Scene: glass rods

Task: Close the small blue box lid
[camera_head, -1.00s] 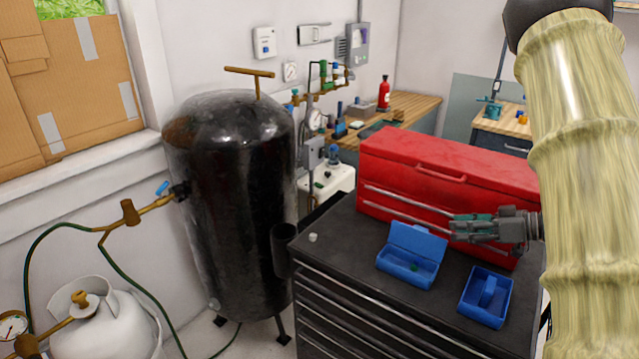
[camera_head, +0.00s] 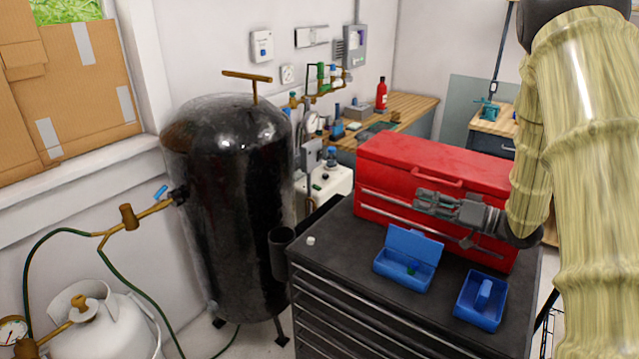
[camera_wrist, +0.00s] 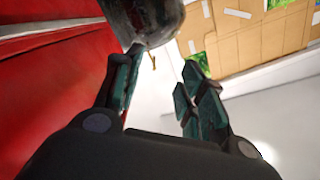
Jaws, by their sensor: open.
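A small blue box (camera_head: 402,270) sits on the dark cabinet top, in front of the red toolbox. Its lid (camera_head: 414,244) is hinged at the back and stands open, tilted up. A small green item (camera_head: 412,268) lies inside the box. My gripper (camera_head: 418,200) is open and empty in front of the red toolbox face, above and just behind the raised lid. In the wrist view the gripper fingers (camera_wrist: 155,88) are spread apart with nothing between them. The blue box is not visible in the wrist view.
A second blue open container (camera_head: 468,312) with a blue piece in it sits right of the box. The red toolbox (camera_head: 400,165) stands close behind my gripper. A small white object (camera_head: 310,241) lies on the left of the cabinet top (camera_head: 345,250). A black tank (camera_head: 240,200) stands left.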

